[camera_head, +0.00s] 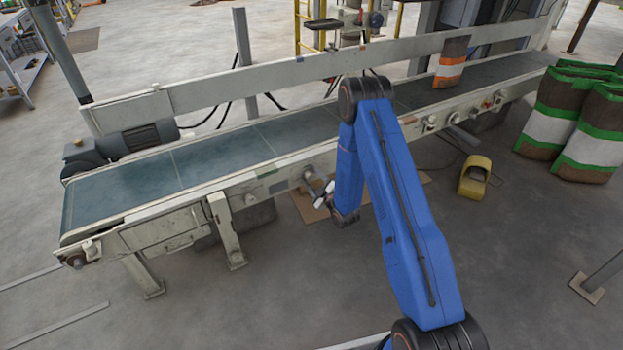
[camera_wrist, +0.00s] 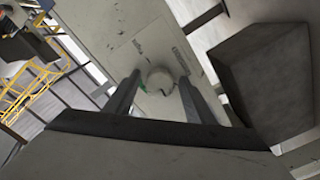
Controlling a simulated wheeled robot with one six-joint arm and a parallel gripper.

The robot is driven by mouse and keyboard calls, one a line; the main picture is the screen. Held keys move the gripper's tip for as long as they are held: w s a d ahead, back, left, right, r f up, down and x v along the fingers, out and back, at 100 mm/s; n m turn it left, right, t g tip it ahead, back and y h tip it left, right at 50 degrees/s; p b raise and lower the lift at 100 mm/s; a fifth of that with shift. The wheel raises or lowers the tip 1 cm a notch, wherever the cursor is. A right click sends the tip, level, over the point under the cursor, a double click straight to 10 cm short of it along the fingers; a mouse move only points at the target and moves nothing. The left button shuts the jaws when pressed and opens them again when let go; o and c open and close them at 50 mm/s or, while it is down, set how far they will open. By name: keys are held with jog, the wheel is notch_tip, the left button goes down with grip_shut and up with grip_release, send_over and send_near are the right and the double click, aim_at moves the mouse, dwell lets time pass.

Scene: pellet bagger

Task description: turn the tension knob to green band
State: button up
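The tension knob (camera_wrist: 161,82) is a pale round knob on the conveyor's light side panel in the wrist view. A small green mark (camera_wrist: 143,89) shows at its left edge. The rest of any band and the knob's pointer are too small or hidden to tell. My gripper (camera_wrist: 159,77) is open, one finger on each side of the knob, with a gap showing on both sides. In the head view my gripper (camera_head: 322,192) is at the conveyor's near side rail, and I cannot make out the knob there.
The conveyor (camera_head: 215,160) runs across the view with a striped bag (camera_head: 452,62) on its belt. A yellow foot pedal (camera_head: 475,176) and stacked bags (camera_head: 585,125) are at right. A dark box-shaped part (camera_wrist: 265,85) is close right of my gripper. Floor in front is clear.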

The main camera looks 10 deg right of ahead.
jog(key=c, duration=0.9)
jog(key=shift+o, duration=0.2)
jog(key=shift+m, duration=0.4)
jog(key=m, duration=0.7)
jog(key=shift+m, duration=0.3)
jog(key=m, duration=0.4)
jog(key=shift+m, duration=2.3)
